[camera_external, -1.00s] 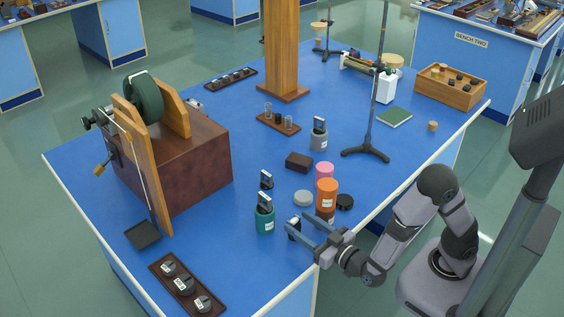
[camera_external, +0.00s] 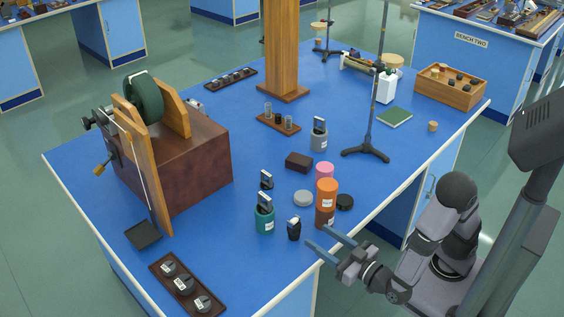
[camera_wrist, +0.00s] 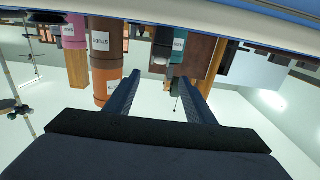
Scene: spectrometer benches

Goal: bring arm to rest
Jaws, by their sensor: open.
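My gripper (camera_external: 332,246) is open and empty. In the external view it is at the front right edge of the blue bench (camera_external: 250,262), with its two blue fingers pointing left. A small black item (camera_external: 294,228) stands on the bench to the left of the fingertips, apart from them. In the wrist view, the two fingers (camera_wrist: 160,95) have nothing between them that they touch. The picture there is upside down, with an orange jar (camera_wrist: 107,85) beyond the left finger.
Near the gripper stand an orange jar (camera_external: 327,190), a brown jar (camera_external: 325,216) and a teal bottle (camera_external: 264,218). A stand (camera_external: 366,152) rises farther back. A dark tray (camera_external: 188,287) lies at the front left. Open floor lies beyond the bench's right edge.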

